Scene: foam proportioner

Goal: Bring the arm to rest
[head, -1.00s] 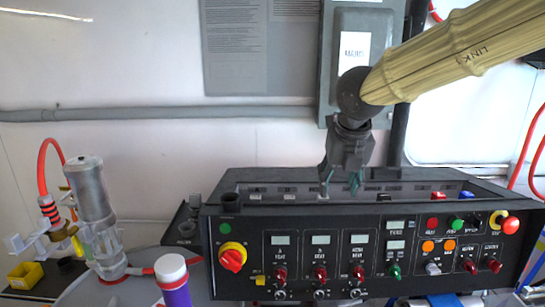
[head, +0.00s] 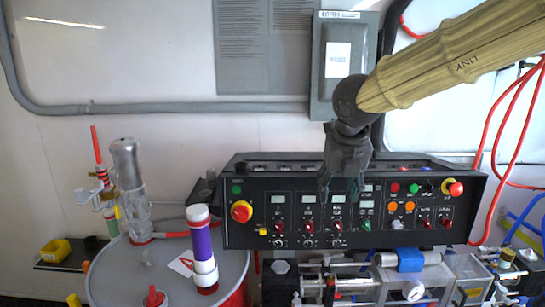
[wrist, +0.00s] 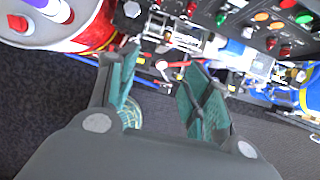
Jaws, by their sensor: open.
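My gripper (head: 341,192) hangs at the end of my arm in front of the black control panel (head: 262,236) in the head view. It points down and covers part of the panel's middle. In the wrist view my gripper (wrist: 160,95) shows two teal fingers spread apart with nothing between them. Dark floor shows below and between the fingers. I cannot tell from the head view how far the gripper is from the panel face.
A red drum (head: 100,290) with a purple-and-white cylinder (head: 203,250) and a clear pump (head: 130,185) stands at the left. Pipework and a blue-topped fitting (head: 409,260) lie below the panel. Red hoses (head: 500,130) hang at the right. A grey box (head: 325,85) is on the wall.

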